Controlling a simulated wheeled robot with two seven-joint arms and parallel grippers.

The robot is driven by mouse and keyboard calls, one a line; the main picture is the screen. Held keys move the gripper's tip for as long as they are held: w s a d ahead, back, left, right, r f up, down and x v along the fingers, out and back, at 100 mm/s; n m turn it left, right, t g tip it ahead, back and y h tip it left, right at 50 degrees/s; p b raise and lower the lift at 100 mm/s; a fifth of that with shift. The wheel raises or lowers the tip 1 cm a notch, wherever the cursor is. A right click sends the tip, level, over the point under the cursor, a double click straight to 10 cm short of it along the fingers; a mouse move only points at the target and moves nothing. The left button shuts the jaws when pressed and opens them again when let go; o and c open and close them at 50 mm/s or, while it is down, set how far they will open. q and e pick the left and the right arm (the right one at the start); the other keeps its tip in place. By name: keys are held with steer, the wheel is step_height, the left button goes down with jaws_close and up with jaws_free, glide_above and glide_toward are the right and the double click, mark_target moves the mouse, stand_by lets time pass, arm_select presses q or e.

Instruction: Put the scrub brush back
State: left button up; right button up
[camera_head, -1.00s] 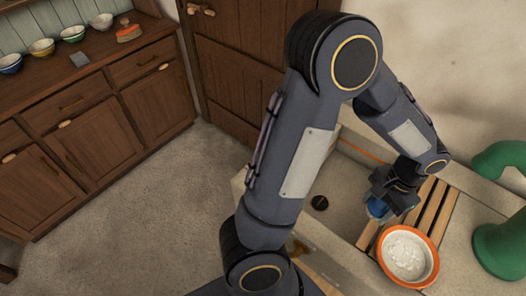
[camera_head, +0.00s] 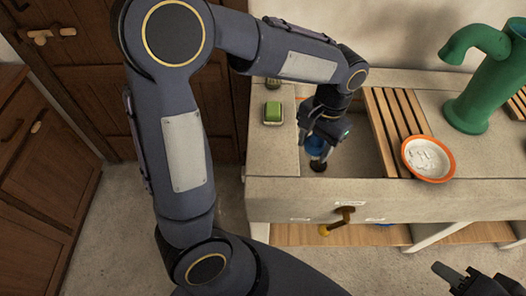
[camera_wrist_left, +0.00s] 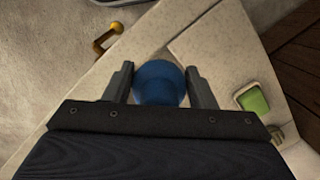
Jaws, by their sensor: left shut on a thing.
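The scrub brush, as far as I can tell, is the rounded blue thing (camera_head: 315,146) held in my left gripper (camera_head: 322,138). It also shows in the left wrist view (camera_wrist_left: 158,84), between the two fingers. Its lower part looks paler in the head view. My left gripper is shut on it and holds it over the stone sink basin (camera_head: 352,150). A dark round spot (camera_head: 318,166) shows just below it; I cannot tell if they touch. My right gripper (camera_head: 476,276) is at the bottom right, fingers apart and empty, partly cut off.
A slatted wooden rack (camera_head: 384,128) lies across the basin's right side. An orange-rimmed white bowl (camera_head: 428,158) stands on its right edge. A green block (camera_head: 272,112) sits on the left ledge. A green pump (camera_head: 470,108) stands at the right.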

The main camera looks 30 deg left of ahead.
arm_select(q)
steer(key=a+f+p, duration=0.1)
steer(key=a+f, duration=0.2)
steer(key=a, duration=0.4)
glide_above(269, 158)
steer(key=d, duration=0.1)
steer(key=f, duration=0.5)
steer(key=shift+w+f, duration=0.1)
steer(key=shift+w, duration=0.15)
steer(key=f, duration=0.3)
steer(key=shift+a+f, duration=0.1)
steer(key=shift+a, duration=0.3)
steer(key=shift+f, duration=0.4)
steer(key=shift+f, duration=0.1)
steer(key=o, duration=0.6)
steer(key=shift+f, duration=0.1)
steer(key=shift+c, duration=0.2)
steer(key=o, duration=0.5)
steer(key=shift+c, duration=0.2)
